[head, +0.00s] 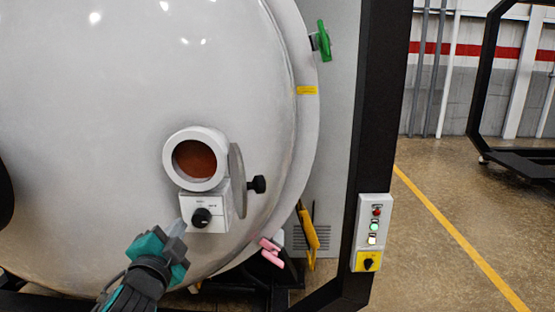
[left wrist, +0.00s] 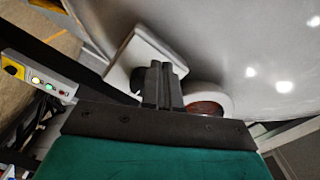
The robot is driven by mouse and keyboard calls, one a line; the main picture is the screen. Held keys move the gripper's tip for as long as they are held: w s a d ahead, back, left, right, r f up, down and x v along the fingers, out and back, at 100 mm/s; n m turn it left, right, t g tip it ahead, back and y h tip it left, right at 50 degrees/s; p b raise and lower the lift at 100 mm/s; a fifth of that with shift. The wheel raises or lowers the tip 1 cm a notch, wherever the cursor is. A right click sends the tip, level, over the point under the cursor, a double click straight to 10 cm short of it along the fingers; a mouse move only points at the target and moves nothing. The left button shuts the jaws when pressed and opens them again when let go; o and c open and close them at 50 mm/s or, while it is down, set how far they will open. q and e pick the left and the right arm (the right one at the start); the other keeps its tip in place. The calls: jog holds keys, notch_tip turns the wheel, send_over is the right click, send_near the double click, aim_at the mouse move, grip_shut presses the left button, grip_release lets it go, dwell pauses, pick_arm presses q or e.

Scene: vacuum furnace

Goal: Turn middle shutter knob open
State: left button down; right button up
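The middle shutter knob (head: 201,217) is a black knob on a white box (head: 220,222) below a round viewport (head: 195,160) on the furnace door. The viewport's opening glows reddish brown, and a grey disc (head: 238,180) stands edge-on at its right. My left gripper (head: 177,228) is just left of and below the knob, apart from it in the head view. In the left wrist view its two dark fingers (left wrist: 162,82) are together, with nothing visible between them. My right gripper is not in view.
A black side knob (head: 257,184) sticks out right of the disc. A green handle (head: 324,42), a pink handle (head: 271,252) and a yellow lever (head: 308,238) are along the door's rim. A control panel (head: 372,232) is on the black frame. Open floor lies at right.

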pick_arm(q)
jog(key=shift+s+f, duration=0.15)
jog(key=shift+s, duration=1.1)
jog(key=shift+s+f, duration=0.1)
jog(key=shift+s, duration=1.1)
jog(key=s+d+f+n+g, duration=0.1)
jog(key=s+f+n+g, duration=0.2)
jog(key=s+f, duration=0.7)
jog(key=s+d+f+n+g+h, duration=0.1)
jog(key=s+f+n+g, duration=0.3)
jog(key=s+f, duration=0.7)
notch_tip(320, 180, down, 8)
jog(key=n, duration=0.2)
jog(key=shift+n+h, duration=0.3)
jog(key=shift+n, duration=0.1)
